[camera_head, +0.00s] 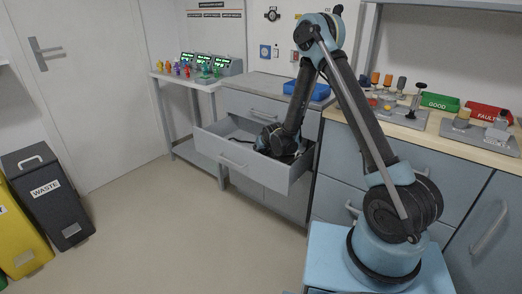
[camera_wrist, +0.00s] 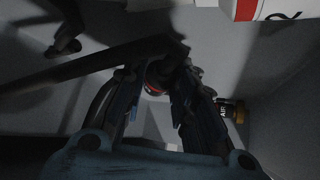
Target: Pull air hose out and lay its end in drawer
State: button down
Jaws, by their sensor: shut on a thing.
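The open drawer (camera_head: 226,155) is pulled out of the grey cabinet below the worktop. My gripper (camera_head: 285,150) reaches down into the drawer, and my arm hides part of its inside. In the wrist view my gripper (camera_wrist: 158,95) is shut on a dark piece with a red ring (camera_wrist: 154,91), which looks like the air hose end. The picture is dark there, and the rest of the hose cannot be made out clearly. The drawer's grey inside wall (camera_wrist: 285,110) shows around the fingers.
A small black and brass-coloured piece (camera_wrist: 231,109) lies right of the fingers. A red and white item (camera_wrist: 246,8) shows at the top edge. A blue tray (camera_head: 318,91) stands on the worktop above the drawer. The floor (camera_head: 150,220) left of the drawer is clear.

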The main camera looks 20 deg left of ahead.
jog(key=c, duration=1.2)
grip_release()
jog(key=shift+s+d+r, duration=0.85)
jog(key=shift+s+r, duration=0.2)
jog(key=shift+r, duration=1.75)
jog(key=shift+s+d+r, duration=0.8)
jog(key=shift+s+r, duration=0.3)
jog(key=shift+r, duration=1.65)
jog(key=shift+s+d+r, duration=0.85)
jog(key=shift+s+r, duration=0.2)
jog(key=shift+r, duration=1.75)
